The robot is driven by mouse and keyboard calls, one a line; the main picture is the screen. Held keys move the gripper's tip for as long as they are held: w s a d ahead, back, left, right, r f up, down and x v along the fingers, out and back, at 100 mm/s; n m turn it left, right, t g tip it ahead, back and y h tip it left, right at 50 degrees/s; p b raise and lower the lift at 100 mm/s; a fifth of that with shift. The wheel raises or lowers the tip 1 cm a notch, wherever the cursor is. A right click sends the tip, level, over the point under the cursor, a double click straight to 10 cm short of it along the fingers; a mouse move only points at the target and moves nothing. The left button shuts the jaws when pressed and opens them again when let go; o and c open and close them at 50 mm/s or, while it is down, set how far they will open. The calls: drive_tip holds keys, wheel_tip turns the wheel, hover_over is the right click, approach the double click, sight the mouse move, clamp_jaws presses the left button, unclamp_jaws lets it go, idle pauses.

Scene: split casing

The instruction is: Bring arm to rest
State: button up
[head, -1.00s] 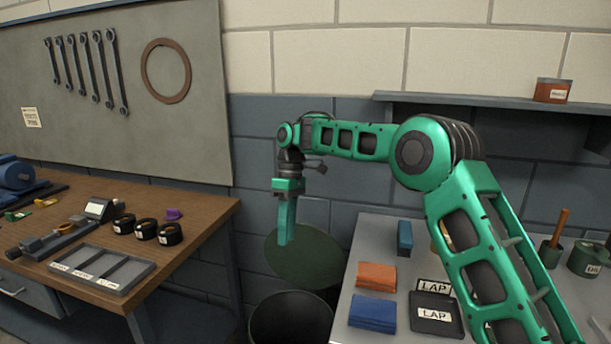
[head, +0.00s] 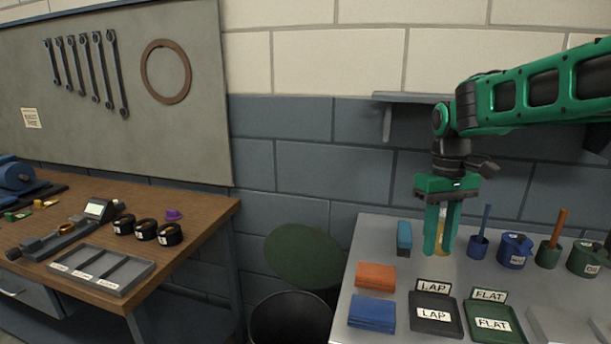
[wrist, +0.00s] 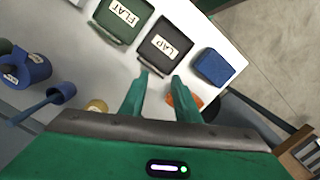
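My gripper (head: 441,250) hangs pointing down over the grey table (head: 345,318) on the right in the head view, behind the LAP tray. Its two green fingers are apart with a gap between them, and nothing is held. In the wrist view my gripper (wrist: 160,78) also shows open and empty, with its fingertips pointing toward the black LAP tray (wrist: 150,58). A yellowish thing behind the fingers is partly hidden in the head view.
A bin (head: 291,320) stands between this table and the wooden bench (head: 200,228). A shelf (head: 400,97) is on the wall.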

drive_tip(key=s+d+f+m, duration=0.2)
drive_tip(key=s+d+m, duration=0.1)
drive_tip(key=s, duration=0.6)
drive_tip(key=s+d+f+m, duration=0.3)
drive_tip(key=s+d, duration=0.2)
drive_tip(key=s, duration=0.4)
drive_tip(key=s+d+f+m+t, duration=0.1)
drive_tip(key=s+d+f+m, duration=0.1)
drive_tip(key=s, duration=0.7)
drive_tip(key=shift+s+d+f+m, duration=0.3)
drive_tip(key=shift+d+m, duration=0.3)
drive_tip(key=shift+d, duration=0.6)
drive_tip(key=shift+w, duration=0.15)
drive_tip(key=shift+w+f, duration=0.25)
drive_tip(key=shift+w, duration=0.25)
